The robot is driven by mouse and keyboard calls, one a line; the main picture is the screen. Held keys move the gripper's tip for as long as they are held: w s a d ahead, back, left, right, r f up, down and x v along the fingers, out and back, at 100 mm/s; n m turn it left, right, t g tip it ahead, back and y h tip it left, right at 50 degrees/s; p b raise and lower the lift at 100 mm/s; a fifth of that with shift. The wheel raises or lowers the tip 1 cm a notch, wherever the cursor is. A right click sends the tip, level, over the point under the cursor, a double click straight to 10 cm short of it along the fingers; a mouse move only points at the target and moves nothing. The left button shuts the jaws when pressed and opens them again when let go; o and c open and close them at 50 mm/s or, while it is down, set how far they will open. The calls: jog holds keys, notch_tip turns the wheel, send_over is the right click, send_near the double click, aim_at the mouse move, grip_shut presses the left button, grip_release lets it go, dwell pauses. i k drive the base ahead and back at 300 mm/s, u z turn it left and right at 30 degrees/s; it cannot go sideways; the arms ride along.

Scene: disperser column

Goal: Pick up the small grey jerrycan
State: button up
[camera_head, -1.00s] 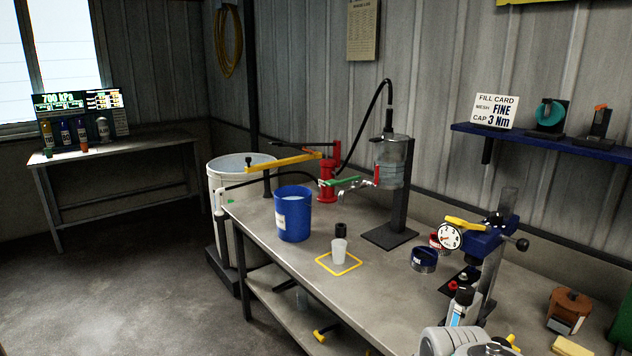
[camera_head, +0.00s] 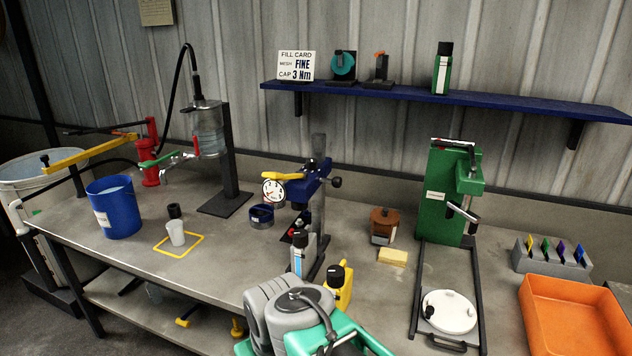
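A small light grey container (camera_head: 308,256) with a black cap and a blue-and-white label stands on the workbench, just in front of the blue press stand (camera_head: 318,210). It looks like the small grey jerrycan. Its lower part is partly hidden by my grey and teal arm, which fills the bottom middle of the view. A yellow container (camera_head: 343,290) with a black cap stands to its right and nearer, also partly hidden by my arm. My gripper's fingers do not show, so I cannot see them relative to the container.
A blue bucket (camera_head: 118,218) and a white cup (camera_head: 176,236) stand left on the bench (camera_head: 240,245). A yellow sponge (camera_head: 393,257), a green press (camera_head: 438,205) with a white round lid (camera_head: 449,313), and an orange tray (camera_head: 575,325) are right. A blue shelf (camera_head: 500,102) hangs behind.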

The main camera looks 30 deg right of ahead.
aim_at(303, 259)
jog(key=u, duration=0.05)
jog(key=k, duration=0.6)
jog(key=u, duration=0.45)
jog(key=i, duration=1.2)
jog(key=u, duration=0.45)
